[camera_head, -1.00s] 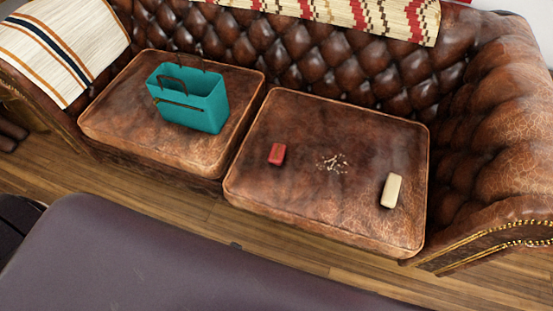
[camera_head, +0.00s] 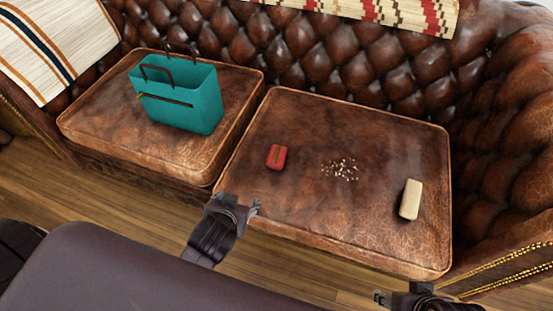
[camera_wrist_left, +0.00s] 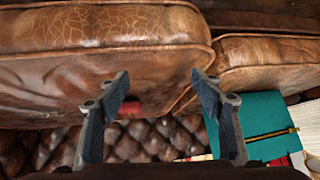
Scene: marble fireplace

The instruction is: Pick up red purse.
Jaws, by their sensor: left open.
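The red purse (camera_head: 277,157) is small and lies on the left part of the right seat cushion. My left gripper (camera_head: 237,202) is open and empty at the front edge of that cushion, in front of the purse and a little to its left. In the left wrist view the picture is upside down, and the two fingers (camera_wrist_left: 161,88) stand wide apart. The red purse (camera_wrist_left: 131,110) shows there beyond the cushion edge, partly behind one finger. My right gripper (camera_head: 408,297) shows only in part at the bottom right of the head view; its jaw opening is unclear.
A teal handbag (camera_head: 180,100) stands on the left cushion (camera_head: 90,118). Small pale bits (camera_head: 340,169) and a cream block (camera_head: 411,199) lie right of the purse on the right cushion (camera_head: 330,232). The tufted backrest (camera_head: 300,55) rises behind. The cushion around the purse is clear.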

